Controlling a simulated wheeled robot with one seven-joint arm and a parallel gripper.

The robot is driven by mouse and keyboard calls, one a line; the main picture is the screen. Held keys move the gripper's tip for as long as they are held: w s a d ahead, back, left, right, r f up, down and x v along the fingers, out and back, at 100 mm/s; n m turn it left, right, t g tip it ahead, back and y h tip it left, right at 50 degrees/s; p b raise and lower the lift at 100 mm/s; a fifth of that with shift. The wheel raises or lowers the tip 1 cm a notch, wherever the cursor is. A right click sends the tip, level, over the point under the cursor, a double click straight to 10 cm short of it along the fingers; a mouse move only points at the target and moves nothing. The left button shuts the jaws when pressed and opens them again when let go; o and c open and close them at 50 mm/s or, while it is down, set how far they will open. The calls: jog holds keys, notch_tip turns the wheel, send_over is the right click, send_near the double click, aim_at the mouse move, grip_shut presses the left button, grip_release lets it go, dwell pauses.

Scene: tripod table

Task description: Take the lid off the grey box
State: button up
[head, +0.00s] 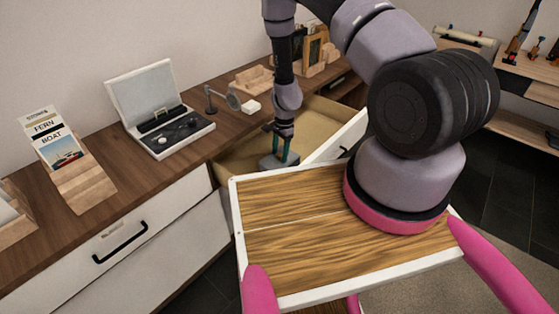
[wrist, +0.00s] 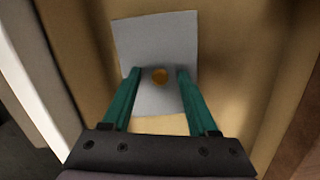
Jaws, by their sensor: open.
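The grey box (head: 270,161) sits inside an open drawer, mostly behind my arm and gripper in the head view. In the wrist view its grey lid (wrist: 157,38) shows from above, slightly turned, with a round orange-brown knob (wrist: 160,76) near the middle. My gripper (wrist: 157,72) is open, with its green fingers on either side of the knob and apart from it. In the head view my gripper (head: 282,154) points down into the drawer over the box. The sides of the box are mostly hidden, and I cannot tell how high the fingertips are above the lid.
The open drawer (head: 317,112) has walls close around the box; its pale front edge (wrist: 33,75) is at the left in the wrist view. On the counter stand an open white case (head: 157,105), a small magnifier stand (head: 213,100) and a card holder (head: 84,185).

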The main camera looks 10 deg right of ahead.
grip_shut()
